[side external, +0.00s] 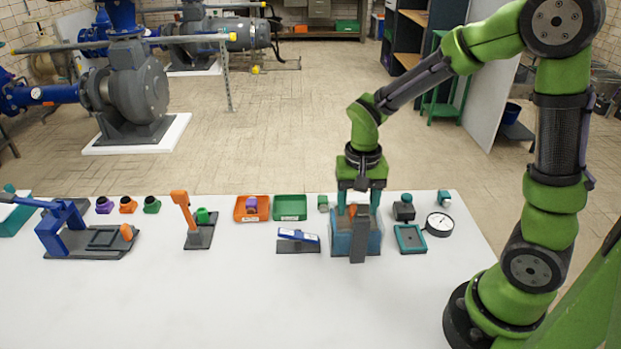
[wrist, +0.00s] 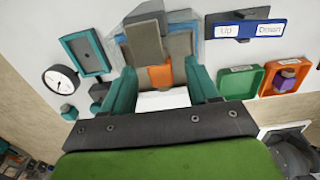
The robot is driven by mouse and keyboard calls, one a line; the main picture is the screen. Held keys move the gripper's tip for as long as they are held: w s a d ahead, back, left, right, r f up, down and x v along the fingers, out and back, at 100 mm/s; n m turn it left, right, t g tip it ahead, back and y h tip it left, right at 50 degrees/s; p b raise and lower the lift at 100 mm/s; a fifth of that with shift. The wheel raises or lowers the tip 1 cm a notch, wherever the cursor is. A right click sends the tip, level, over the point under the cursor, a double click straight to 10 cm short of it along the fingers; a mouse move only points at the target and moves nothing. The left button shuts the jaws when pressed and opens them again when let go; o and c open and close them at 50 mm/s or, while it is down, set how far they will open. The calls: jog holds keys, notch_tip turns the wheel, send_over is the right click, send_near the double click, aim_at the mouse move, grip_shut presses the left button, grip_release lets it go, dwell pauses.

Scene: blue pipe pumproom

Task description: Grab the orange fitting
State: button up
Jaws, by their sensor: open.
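An orange piece (side external: 352,210) sits in a blue holder (side external: 341,243) with grey plates, under my gripper. In the wrist view the orange piece (wrist: 160,77) shows between the fingers, flanked by grey plates. My gripper (side external: 361,207) points down with its two teal fingers apart around the orange piece. In the wrist view the gripper (wrist: 160,72) is open; whether the fingers touch the piece cannot be told. A separate orange fitting (side external: 128,205) stands at the back left of the table, between a purple fitting (side external: 104,205) and a green fitting (side external: 152,205).
An orange tray (side external: 240,217) holding a purple piece and a green tray (side external: 290,216) stand left of the holder. A blue-and-white labelled switch (side external: 298,236) is close left. A round gauge (side external: 439,224) and teal frame (side external: 410,239) lie right. The table front (side external: 220,310) is clear.

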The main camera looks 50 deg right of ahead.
jog(key=shift+f, duration=0.5)
